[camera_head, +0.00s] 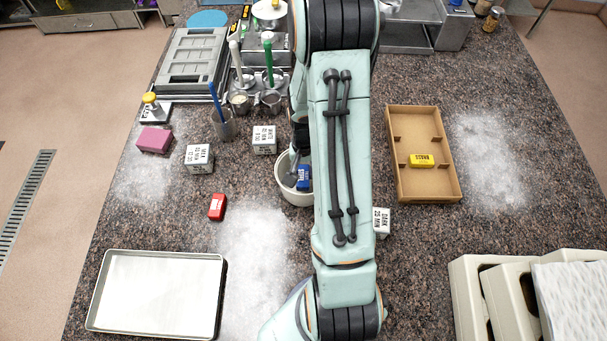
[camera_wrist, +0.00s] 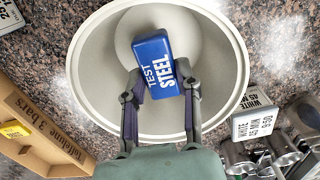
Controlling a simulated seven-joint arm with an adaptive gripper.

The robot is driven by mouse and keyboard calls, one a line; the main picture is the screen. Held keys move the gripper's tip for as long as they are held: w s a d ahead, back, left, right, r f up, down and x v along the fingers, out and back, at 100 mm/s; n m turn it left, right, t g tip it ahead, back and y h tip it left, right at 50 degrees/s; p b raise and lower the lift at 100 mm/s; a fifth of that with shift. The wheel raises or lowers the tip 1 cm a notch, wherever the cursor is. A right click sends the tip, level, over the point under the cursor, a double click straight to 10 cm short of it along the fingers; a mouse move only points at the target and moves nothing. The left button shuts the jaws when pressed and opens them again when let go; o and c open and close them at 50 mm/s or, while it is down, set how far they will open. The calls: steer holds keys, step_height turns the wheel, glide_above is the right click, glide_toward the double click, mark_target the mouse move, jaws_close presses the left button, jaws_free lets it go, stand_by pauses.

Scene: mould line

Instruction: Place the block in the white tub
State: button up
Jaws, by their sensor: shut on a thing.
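The block is blue with white lettering reading "TEST STEEL" in the wrist view (camera_wrist: 153,62). In the head view a blue part of the block (camera_head: 304,177) shows at the tub, beside my arm. My gripper (camera_wrist: 160,90) is shut on the block, one finger on each side of its near end. The white tub (camera_wrist: 88,60) is round and surrounds the block in the wrist view. In the head view the tub (camera_head: 293,196) stands on the speckled counter, its right side hidden by my arm. I cannot tell whether the block touches the tub's floor.
A brown divided tray (camera_head: 430,185) holds a yellow block (camera_head: 422,160). Labelled metal cubes (camera_head: 199,158) (camera_head: 264,139), a red block (camera_head: 217,207) and a pink block (camera_head: 155,140) stand left of the tub. A metal baking tray (camera_head: 157,292) lies front left.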

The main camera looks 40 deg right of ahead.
mark_target(303, 174)
steer(key=shift+f, duration=1.55)
steer(key=shift+f, duration=0.2)
steer(key=o, duration=1)
steer(key=shift+o, duration=0.2)
steer(key=shift+r, duration=0.15)
